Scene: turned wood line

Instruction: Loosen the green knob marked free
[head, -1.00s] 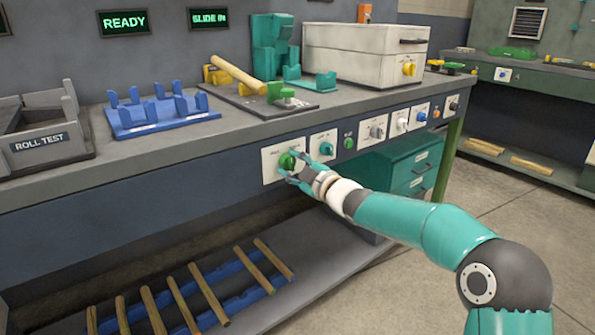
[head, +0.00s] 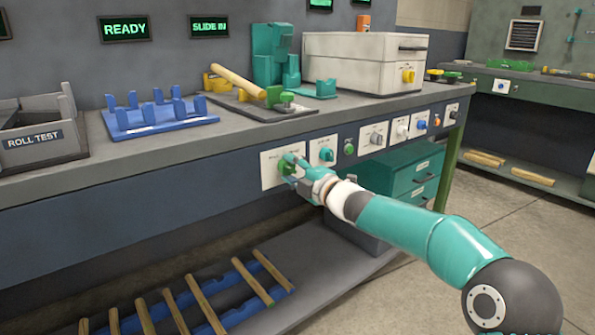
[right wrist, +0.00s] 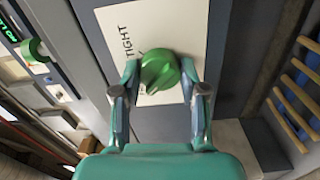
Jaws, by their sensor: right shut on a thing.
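The green knob (head: 286,166) sits on a white plate (head: 268,178) on the bench's front panel. In the right wrist view the knob (right wrist: 160,72) has a raised grip bar, slanted toward the lower left. The word TIGHT is printed on its plate (right wrist: 180,25); other lettering is partly hidden behind the knob. My right gripper (head: 290,169) is at the knob, with one finger on each side of it, and is shut on it. The right wrist view shows both fingers (right wrist: 160,97) flanking the knob. My left gripper is not in view.
A second plate with a teal knob (head: 326,154) is just right of the gripper, followed by more controls along the panel. Below are a teal drawer cabinet (head: 400,175) and a low shelf with wooden rods (head: 205,300). A blue rack (head: 160,118) stands on the bench.

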